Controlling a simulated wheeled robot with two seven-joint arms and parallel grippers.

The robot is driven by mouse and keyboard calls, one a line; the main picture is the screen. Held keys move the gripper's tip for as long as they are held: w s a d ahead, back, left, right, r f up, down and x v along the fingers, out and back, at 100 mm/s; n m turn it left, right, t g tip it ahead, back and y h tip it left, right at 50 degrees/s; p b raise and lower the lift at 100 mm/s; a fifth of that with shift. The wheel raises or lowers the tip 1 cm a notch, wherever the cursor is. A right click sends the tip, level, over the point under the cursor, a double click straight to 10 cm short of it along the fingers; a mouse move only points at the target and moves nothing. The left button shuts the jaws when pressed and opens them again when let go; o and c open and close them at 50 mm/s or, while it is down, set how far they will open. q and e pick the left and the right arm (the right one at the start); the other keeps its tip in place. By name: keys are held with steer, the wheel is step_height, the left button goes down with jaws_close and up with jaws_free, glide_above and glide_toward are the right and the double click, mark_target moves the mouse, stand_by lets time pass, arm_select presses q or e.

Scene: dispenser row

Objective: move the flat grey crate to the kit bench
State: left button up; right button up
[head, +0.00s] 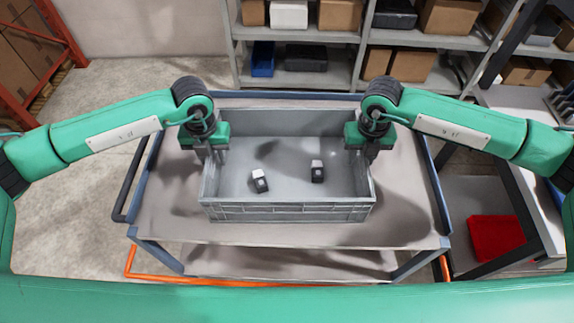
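The flat grey crate (288,212) stands on a grey cart (400,215) in front of me. Two small black-and-white items (260,182) and (317,172) lie inside it. My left gripper (212,158) is at the crate's left wall, and my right gripper (366,156) is at its right wall. Both point down at the wall rims. The fingertips are small and partly hidden by the walls, so I cannot tell whether they are closed on the rims. I cannot tell which surface is the kit bench.
A shelf unit (345,37) with boxes and bins stands behind the cart. At the right is a bench (515,105) with dark posts and a red bin (495,238) low down. An orange rack (62,35) is at the far left. Open floor (75,200) lies left of the cart.

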arm_select(q)
jaws_close()
arm_select(e)
jaws_close()
stand_by(1.3)
